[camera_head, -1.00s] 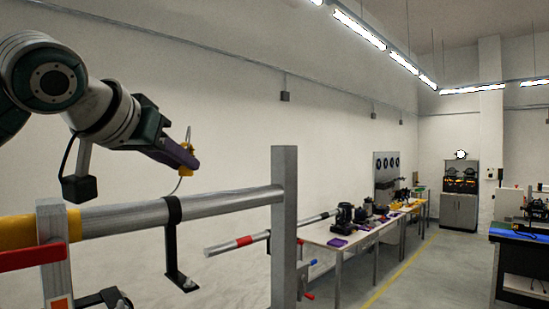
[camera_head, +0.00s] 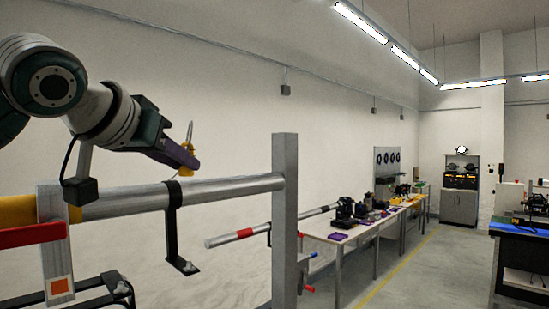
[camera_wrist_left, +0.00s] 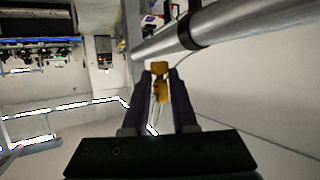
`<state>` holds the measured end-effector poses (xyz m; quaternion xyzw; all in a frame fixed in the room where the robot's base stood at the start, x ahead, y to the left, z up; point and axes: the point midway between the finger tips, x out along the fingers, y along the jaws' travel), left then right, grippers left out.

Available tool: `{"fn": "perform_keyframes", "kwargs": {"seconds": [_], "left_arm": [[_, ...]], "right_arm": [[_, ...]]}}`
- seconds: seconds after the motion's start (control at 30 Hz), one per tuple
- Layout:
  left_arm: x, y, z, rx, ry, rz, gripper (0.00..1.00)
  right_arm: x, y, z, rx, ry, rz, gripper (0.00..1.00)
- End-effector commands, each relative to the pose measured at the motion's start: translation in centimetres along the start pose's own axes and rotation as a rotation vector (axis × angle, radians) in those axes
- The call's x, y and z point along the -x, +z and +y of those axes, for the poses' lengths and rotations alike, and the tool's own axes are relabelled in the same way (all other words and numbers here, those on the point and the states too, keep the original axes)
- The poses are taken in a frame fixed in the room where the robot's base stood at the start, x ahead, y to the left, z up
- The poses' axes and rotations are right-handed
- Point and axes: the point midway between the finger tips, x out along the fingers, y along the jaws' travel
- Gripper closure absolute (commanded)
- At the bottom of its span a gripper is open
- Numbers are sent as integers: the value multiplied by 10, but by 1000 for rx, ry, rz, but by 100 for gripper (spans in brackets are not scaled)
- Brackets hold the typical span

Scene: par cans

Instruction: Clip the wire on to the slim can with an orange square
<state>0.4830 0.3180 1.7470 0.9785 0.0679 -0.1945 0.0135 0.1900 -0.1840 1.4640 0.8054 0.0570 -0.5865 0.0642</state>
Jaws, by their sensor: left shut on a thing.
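My left gripper (camera_head: 188,165) is shut on a small yellow clip (camera_head: 186,171) with a thin pale wire. It is just above and behind the horizontal grey pipe (camera_head: 225,188). In the left wrist view the clip (camera_wrist_left: 160,69) sits between the dark fingers, with the pipe (camera_wrist_left: 230,20) close beyond. An orange square (camera_head: 60,286) is on a grey upright plate (camera_head: 52,212) at the lower left. Black framing (camera_head: 100,288) stands beside it; I cannot make out a slim can's full body. My right gripper is not in view.
A black strap (camera_head: 173,230) hangs from the pipe. Worktables (camera_head: 350,232) line the wall. The floor at right centre is clear.

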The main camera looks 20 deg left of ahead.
Motion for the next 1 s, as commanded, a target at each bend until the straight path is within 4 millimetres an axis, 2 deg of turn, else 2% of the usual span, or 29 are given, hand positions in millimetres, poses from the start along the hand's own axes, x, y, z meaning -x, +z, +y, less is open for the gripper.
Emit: {"fn": "perform_keyframes", "kwargs": {"seconds": [1.0], "left_arm": [[-11,27,0,0,0,0,100]], "right_arm": [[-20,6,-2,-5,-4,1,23]]}}
